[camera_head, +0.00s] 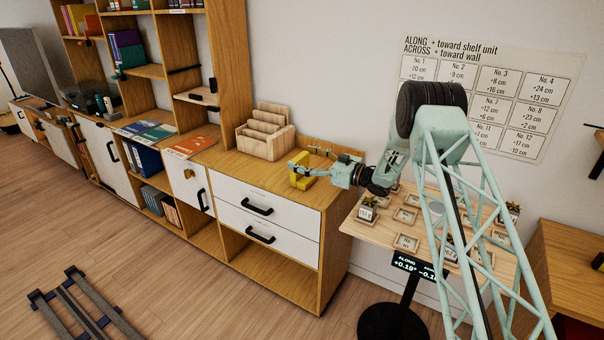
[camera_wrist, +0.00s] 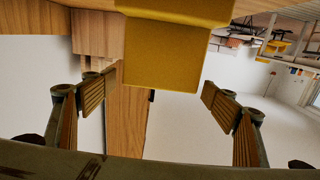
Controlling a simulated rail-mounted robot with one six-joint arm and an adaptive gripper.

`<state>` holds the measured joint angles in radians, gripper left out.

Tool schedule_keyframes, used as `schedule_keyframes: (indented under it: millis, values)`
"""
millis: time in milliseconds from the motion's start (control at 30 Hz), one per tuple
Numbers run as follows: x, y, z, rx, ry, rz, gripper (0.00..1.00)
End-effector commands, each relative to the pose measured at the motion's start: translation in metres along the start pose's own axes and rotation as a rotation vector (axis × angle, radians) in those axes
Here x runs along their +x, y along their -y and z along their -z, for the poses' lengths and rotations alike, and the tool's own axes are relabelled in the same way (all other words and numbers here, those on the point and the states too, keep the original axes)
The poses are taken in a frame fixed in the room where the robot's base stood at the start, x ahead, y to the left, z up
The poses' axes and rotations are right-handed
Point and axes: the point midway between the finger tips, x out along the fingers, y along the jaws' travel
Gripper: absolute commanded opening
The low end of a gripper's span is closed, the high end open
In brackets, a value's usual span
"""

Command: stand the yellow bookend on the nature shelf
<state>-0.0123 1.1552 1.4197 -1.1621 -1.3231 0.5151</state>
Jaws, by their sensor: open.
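The yellow bookend (camera_head: 301,171) stands on the wooden top of the low cabinet (camera_head: 240,172), near its right end. It also shows in the wrist view (camera_wrist: 166,55), as a yellow block with a wider plate above it in the picture. My gripper (camera_head: 311,171) reaches in from the right at the bookend. In the wrist view my gripper (camera_wrist: 155,88) is open, with one ribbed finger on each side of the bookend and gaps between. The shelf unit (camera_head: 229,60) is at upper left with books in several compartments; I cannot read which one is nature.
A pale wooden organizer (camera_head: 264,143) stands just left of the bookend. Flat books (camera_head: 190,142) lie further left on the cabinet. A small table (camera_head: 362,229) with potted plants and square tiles stands right. A dark rail (camera_head: 82,305) lies on the floor.

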Motion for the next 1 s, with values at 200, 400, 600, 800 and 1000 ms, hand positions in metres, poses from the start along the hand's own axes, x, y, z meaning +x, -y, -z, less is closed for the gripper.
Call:
schedule_keyframes:
  millis: [200, 400, 600, 800, 1000]
  values:
    - [-0.0001, 0.0000, 0.0000, 0.000, 0.000, 0.000, 0.68]
    - [-0.0002, -0.0001, 0.0000, 0.000, 0.000, 0.000, 0.50]
    - [-0.0002, -0.0001, 0.0000, 0.000, 0.000, 0.000, 0.32]
    - [0.0001, -0.0003, 0.0016, -0.001, -0.002, 0.000, 0.26]
    - [0.0001, -0.0004, 0.0049, -0.002, -0.002, 0.000, 0.26]
